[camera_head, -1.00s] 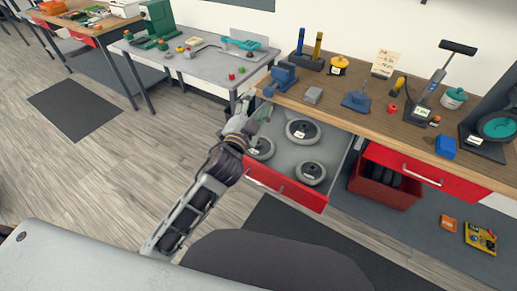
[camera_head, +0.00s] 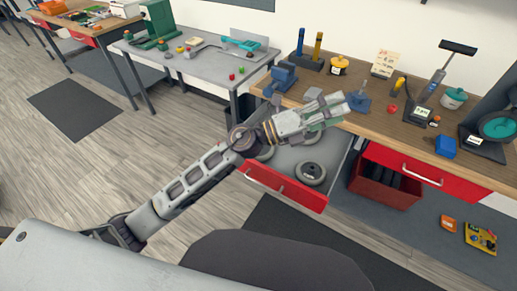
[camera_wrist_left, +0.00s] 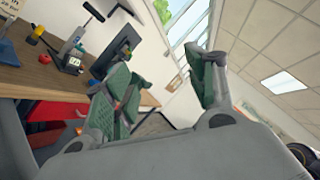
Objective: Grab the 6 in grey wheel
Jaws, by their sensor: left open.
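The open drawer (camera_head: 285,186) under the wooden bench holds grey wheels with dark hubs. One wheel (camera_head: 311,173) lies at the front right and shows a small white label too small to read. Another wheel (camera_head: 266,153) at the left is partly covered by my arm. A third, farther back, is mostly hidden behind my left gripper (camera_head: 340,107). This gripper is open and empty, held above the back of the drawer and pointing right. Its green-padded fingers stand apart in the left wrist view (camera_wrist_left: 163,90), with no wheel in sight there. My right gripper is not in view.
The wooden bench (camera_head: 405,130) carries a blue vise (camera_head: 284,75), a yellow-lidded pot (camera_head: 339,65), a blue block (camera_head: 445,146) and a scale (camera_head: 484,143). A red bin (camera_head: 383,186) stands below, right of the drawer. The floor at left is clear.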

